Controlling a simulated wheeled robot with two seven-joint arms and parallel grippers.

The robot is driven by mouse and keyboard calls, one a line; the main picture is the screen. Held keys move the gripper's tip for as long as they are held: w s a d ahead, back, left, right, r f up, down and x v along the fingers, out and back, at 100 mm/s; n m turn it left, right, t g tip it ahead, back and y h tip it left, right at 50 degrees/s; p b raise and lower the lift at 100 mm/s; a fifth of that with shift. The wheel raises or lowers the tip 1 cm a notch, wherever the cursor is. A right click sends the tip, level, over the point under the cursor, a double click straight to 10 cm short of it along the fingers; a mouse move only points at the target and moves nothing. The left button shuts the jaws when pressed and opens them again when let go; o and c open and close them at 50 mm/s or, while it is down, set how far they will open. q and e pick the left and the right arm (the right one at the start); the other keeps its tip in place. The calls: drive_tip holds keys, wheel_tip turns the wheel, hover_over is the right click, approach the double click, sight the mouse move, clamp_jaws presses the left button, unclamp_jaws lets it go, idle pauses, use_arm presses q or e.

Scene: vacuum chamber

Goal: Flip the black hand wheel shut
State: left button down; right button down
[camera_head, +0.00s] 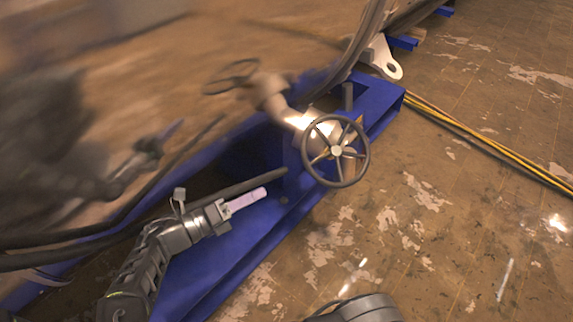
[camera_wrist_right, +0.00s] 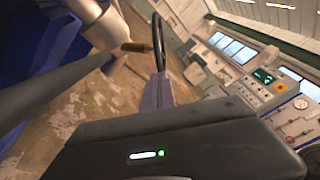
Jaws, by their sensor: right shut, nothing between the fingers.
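The black hand wheel (camera_head: 313,174), a spoked ring with a pale hub, stands on a metallic valve by the blue frame. Part of a dark curved rim, likely this wheel, shows in the right wrist view (camera_wrist_right: 159,38). My right gripper (camera_head: 262,193) is shut and empty, to the left of and slightly below the wheel, with a visible gap in the head view. Its pale fingers also show in the right wrist view (camera_wrist_right: 156,92); the gripper body hides much of the lower part there. My left gripper is not in view.
The blue frame (camera_head: 376,101) runs beneath the valve. A dark bar (camera_head: 232,188) passes close to my right gripper. The shiny chamber wall (camera_head: 90,75) at left shows blurred reflections. Yellow cables (camera_head: 480,136) lie at right on open, worn floor.

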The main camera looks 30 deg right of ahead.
approach(305, 162)
drive_tip(key=s+d+f, duration=0.1)
drive_tip(key=s+d, duration=0.1)
drive_tip(key=d, duration=0.1)
drive_tip(key=w+d, duration=0.2)
drive_tip(key=d, duration=0.1)
drive_tip(key=shift+r, duration=0.4)
drive_tip(key=shift+w+d+r, duration=0.2)
drive_tip(key=shift+w+d, duration=0.1)
drive_tip(key=shift+d, duration=0.05)
